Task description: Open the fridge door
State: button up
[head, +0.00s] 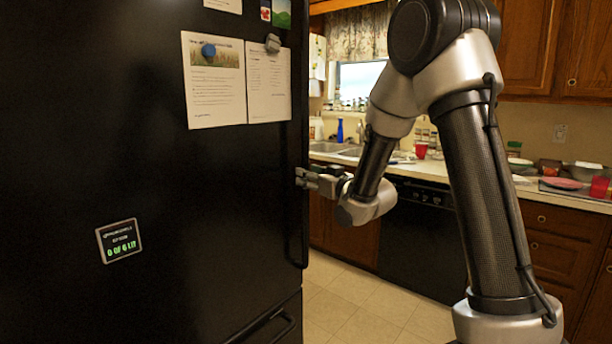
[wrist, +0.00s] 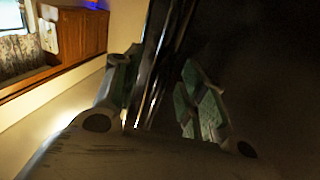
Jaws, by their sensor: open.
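The black fridge door (head: 150,170) fills the left of the head view and looks closed. Its dark vertical handle (head: 299,120) runs along the door's right edge. My gripper (head: 302,178) is at the handle, about halfway up the door. In the wrist view the two green-padded fingers of my gripper (wrist: 158,98) are apart, with the shiny dark handle (wrist: 160,60) running between them. I see a gap between the handle and the right finger; whether the left finger touches it I cannot tell. The dark door surface (wrist: 270,70) lies on the right there.
A lower drawer handle (head: 270,328) sticks out below the door. Papers (head: 215,95) and a small display (head: 119,241) are on the door. Behind my arm are a counter (head: 425,168) with clutter and a black dishwasher (head: 415,220). Tiled floor (head: 350,310) shows clear.

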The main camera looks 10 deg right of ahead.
jog(key=shift+x, duration=1.2)
jog(key=shift+c, duration=0.4)
grip_shut()
jog(key=shift+s, duration=0.1)
